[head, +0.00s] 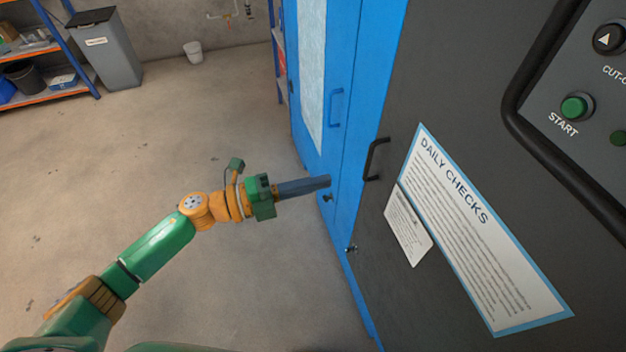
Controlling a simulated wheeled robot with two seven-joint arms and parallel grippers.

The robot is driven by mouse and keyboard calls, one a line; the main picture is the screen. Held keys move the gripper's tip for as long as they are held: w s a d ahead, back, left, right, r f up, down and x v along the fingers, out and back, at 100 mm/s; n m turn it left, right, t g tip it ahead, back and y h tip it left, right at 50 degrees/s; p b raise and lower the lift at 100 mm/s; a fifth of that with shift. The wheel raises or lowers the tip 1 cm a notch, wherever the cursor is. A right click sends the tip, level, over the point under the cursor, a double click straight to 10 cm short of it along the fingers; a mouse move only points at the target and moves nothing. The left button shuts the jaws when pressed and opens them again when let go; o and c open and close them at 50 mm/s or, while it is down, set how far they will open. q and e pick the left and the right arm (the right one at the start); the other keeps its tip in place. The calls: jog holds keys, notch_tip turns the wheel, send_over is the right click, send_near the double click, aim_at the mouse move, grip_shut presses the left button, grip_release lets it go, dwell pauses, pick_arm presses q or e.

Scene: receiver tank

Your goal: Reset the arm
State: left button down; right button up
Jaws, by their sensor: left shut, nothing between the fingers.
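My left arm (160,247), green and orange, reaches in from the lower left over the bare floor. Its left gripper (328,181) has dark grey fingers that are shut with nothing between them. The fingertips point right, close to the blue cabinet door (340,150) in the picture. I cannot tell whether they touch it. My right gripper is not in view.
A dark panel (350,285) with a black handle (376,159), a daily checks sheet (480,235) and a green start button (574,107) fills the right. The floor at left is clear.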

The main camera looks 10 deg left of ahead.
pick_arm(q)
jog(key=w+a+f+n+t+y+p, duration=0.4)
jog(key=w+a+f+n+t+y, duration=0.15)
jog(key=n, duration=0.45)
jog(key=s+a+f+n+y+p, duration=0.1)
jog(key=s+a+f+n+y, duration=0.3)
jog(key=f, duration=0.3)
jog(key=s+a+f+n+y+p, duration=0.2)
jog(key=a+f+n+y, duration=0.2)
jog(key=f+n, duration=0.35)
jog(key=s+f+n+g+y+p, duration=0.1)
jog(key=s+f+n+g, duration=0.1)
jog(key=s, duration=0.9)
jog(key=s+a+f+n+g+y+p, duration=0.1)
jog(key=s+f+n+g, duration=0.2)
jog(key=s, duration=0.7)
jog(key=s+f+n+g+y+p, duration=0.1)
jog(key=s+f+n+g, duration=0.1)
jog(key=s+f+g, duration=0.4)
jog(key=s+f, duration=0.3)
jog(key=s, duration=0.2)
jog(key=shift+s+a+n, duration=0.25)
jog(key=shift+s+n, duration=0.1)
jog(key=shift+w, duration=0.1)
